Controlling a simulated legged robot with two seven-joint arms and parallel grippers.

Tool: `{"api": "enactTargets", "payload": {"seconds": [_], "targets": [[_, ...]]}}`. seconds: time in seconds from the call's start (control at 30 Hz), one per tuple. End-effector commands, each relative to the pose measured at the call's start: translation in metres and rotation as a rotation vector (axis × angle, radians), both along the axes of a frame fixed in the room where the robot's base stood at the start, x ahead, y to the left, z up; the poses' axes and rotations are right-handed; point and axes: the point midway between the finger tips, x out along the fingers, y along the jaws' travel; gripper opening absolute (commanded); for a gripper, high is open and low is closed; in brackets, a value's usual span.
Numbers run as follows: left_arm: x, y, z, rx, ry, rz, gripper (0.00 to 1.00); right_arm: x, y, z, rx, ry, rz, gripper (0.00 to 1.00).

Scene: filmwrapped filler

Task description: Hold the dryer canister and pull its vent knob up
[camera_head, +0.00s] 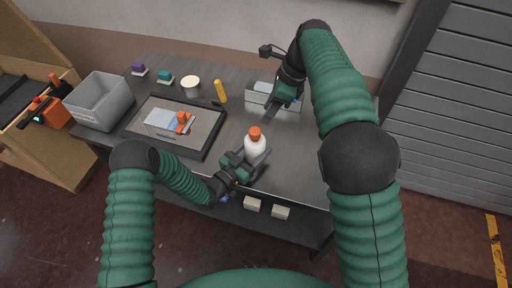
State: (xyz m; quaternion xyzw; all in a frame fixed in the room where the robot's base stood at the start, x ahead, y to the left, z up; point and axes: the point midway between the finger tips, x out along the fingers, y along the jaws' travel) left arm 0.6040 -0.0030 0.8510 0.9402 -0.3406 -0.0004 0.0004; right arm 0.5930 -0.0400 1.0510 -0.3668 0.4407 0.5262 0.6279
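The dryer canister (255,148) is a white bottle-like body standing upright near the front edge of the table. Its orange vent knob (255,131) is on top. My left gripper (256,158) is at the canister, with its fingers beside the lower body. Whether they press on it is too small to tell. My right gripper (283,110) is behind and to the right of the canister, above the table, with its fingers apart and nothing seen between them. It is clear of the orange knob.
A light grey bin (262,88) stands partly behind my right gripper. A black-rimmed tray (209,143) with an orange tool lies left of the canister. A grey tote (99,98), white cup (190,83) and yellow item (220,91) are further off. White blocks (280,212) sit below the tabletop.

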Motion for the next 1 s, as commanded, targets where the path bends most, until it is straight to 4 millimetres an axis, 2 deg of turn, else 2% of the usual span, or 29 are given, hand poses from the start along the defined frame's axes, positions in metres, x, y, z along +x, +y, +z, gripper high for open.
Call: {"api": "enactTargets", "payload": {"seconds": [0.03,0.2,0.23,0.37,0.5,0.67,0.77,1.0], "targets": [[0.0,0.0,0.0,0.0,0.0,0.0,0.21,0.0,0.0,0.0,0.0,0.0,0.0,0.36],[0.0,0.0,0.0,0.0,0.0,0.0,0.0,0.0,0.0,0.0,0.0,0.0,0.0,0.36],[0.0,0.0,0.0,0.001,-0.001,0.0,0.0,0.0,0.0,0.0,0.0,0.0,0.0,0.36],[0.0,0.0,0.0,0.001,-0.001,0.0,0.0,0.001,-0.009,-0.005,0.015,0.003,0.011,0.19],[0.0,0.0,0.0,0.0,0.0,0.0,0.0,0.002,-0.032,-0.019,0.065,-0.001,0.068,0.01],[0.0,0.0,0.0,0.0,0.0,0.0,0.0,0.0,-0.039,-0.029,0.094,-0.012,0.111,0.0],[0.0,0.0,0.0,0.0,0.0,0.0,0.0,0.0,-0.032,-0.041,0.094,-0.011,0.115,0.0],[0.0,0.0,0.0,0.0,0.0,0.0,0.0,0.002,-0.011,-0.086,0.093,-0.01,0.114,0.0]]}}
